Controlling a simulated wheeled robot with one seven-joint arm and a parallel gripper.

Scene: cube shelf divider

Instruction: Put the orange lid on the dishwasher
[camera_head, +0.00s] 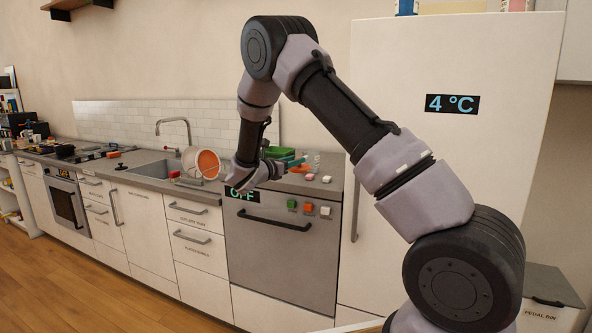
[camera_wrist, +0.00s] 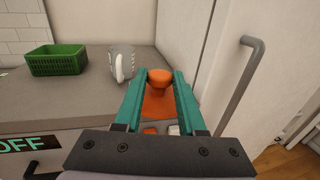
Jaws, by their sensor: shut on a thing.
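The orange lid (camera_wrist: 158,106) shows in the wrist view between my teal fingers, with its round knob (camera_wrist: 160,78) near the fingertips. My gripper (camera_wrist: 159,82) is shut on it. In the head view the lid (camera_head: 300,169) shows as a small orange patch by my gripper (camera_head: 297,161), over the grey top above the dishwasher (camera_head: 278,255). I cannot tell whether it touches that top. The dishwasher's front is grey with a dark handle and an OFF display. My fingers hide part of the lid.
A green basket (camera_wrist: 57,60) and a clear mug with a white handle (camera_wrist: 122,62) stand on the counter behind the lid. The tall white fridge (camera_head: 450,130) rises to the right. A round orange-faced item (camera_head: 208,164) stands left of my gripper by the sink.

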